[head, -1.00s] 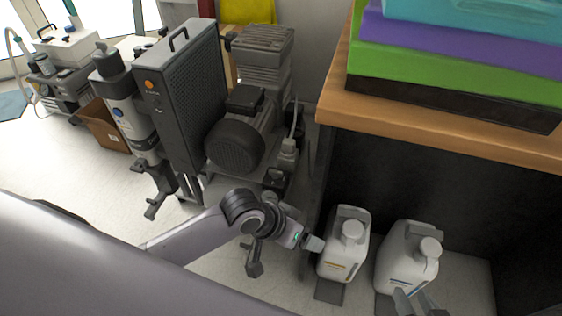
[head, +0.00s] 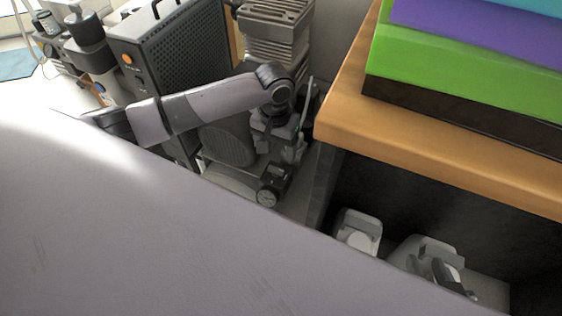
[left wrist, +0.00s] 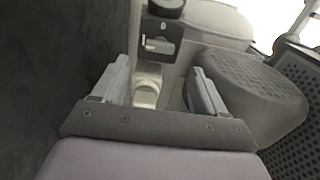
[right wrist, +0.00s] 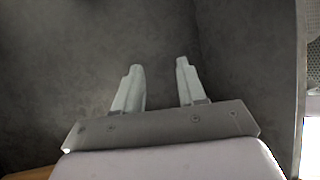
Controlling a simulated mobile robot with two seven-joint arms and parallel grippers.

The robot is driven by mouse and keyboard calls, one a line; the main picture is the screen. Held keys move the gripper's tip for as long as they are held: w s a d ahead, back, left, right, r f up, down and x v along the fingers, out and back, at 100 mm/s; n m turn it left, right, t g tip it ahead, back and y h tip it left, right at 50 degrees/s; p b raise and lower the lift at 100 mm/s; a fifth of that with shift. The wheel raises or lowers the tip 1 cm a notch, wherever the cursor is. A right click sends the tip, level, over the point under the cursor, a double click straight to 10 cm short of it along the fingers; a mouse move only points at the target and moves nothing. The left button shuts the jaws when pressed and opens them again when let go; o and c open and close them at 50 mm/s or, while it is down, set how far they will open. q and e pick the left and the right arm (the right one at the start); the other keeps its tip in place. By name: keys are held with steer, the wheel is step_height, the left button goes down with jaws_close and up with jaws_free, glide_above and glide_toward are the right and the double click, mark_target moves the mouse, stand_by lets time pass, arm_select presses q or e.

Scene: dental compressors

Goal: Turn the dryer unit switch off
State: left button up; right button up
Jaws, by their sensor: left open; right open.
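The dark grey grilled cabinet (head: 165,50), apparently the dryer unit, stands at the upper left, with a round orange control (head: 127,58) on its narrow face. My left arm crosses in front of it. My left gripper (head: 264,145) points down beside the compressor motor (head: 228,143). In the left wrist view its fingers (left wrist: 158,85) are open and empty, with a pale fitting (left wrist: 147,84) beyond the gap. A small dark box (left wrist: 160,42) with a pale lever-like mark lies further on; I cannot tell whether it is the switch. My right gripper (right wrist: 158,85) is open and empty.
A wooden-topped cabinet (head: 420,145) carrying coloured stacks stands close on the right. A small gauge unit (head: 270,185) is low beside the motor. My right gripper faces a dark grey surface (right wrist: 80,50).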

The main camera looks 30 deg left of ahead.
mark_target(276, 169)
arm_select(q)
step_height(276, 169, down, 6)
steer(key=shift+s+f+b, duration=0.1)
steer(key=shift+s+b, duration=0.05)
steer(key=shift+b, duration=1.1)
steer(key=shift+f, duration=0.3)
arm_select(e)
steer(key=shift+w+a+f+m+y, duration=0.15)
steer(key=shift+a+y, duration=0.2)
steer(key=shift+a, duration=0.25)
steer(key=shift+w+a+f+m+y, duration=0.15)
steer(key=shift+a+y, duration=0.2)
steer(key=shift+a, duration=0.2)
arm_select(q)
steer(key=c, duration=1.1)
arm_select(e)
steer(key=shift+r, duration=0.1)
